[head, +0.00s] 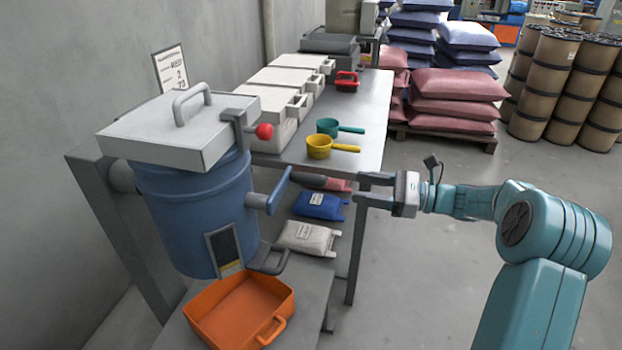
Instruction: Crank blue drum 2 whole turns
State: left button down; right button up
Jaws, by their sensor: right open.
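The blue drum (195,205) stands upright at the left in a grey frame, with a grey lid (180,125) on top. Its crank sticks out on the right side, with a blue crank arm (278,192) slanting up to the right. A dark grip (308,178) points right from the arm's upper end. My right gripper (361,189) is open and empty, its fingers pointing left toward the grip. A gap shows between the fingertips and the grip. My left gripper is not in view.
An orange tray (240,312) sits below the drum. A red-knobbed lever (264,131) is by the lid. The bench (372,110) behind holds white bins (275,82), a yellow scoop (319,148) and a green scoop (328,127). Small bags (308,238) lie below.

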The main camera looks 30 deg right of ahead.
send_near(290, 177)
jog(key=x, duration=0.5)
jog(key=shift+w+d+f, duration=0.15)
jog(key=shift+w+f, duration=0.15)
jog(key=shift+w, duration=0.25)
grip_shut()
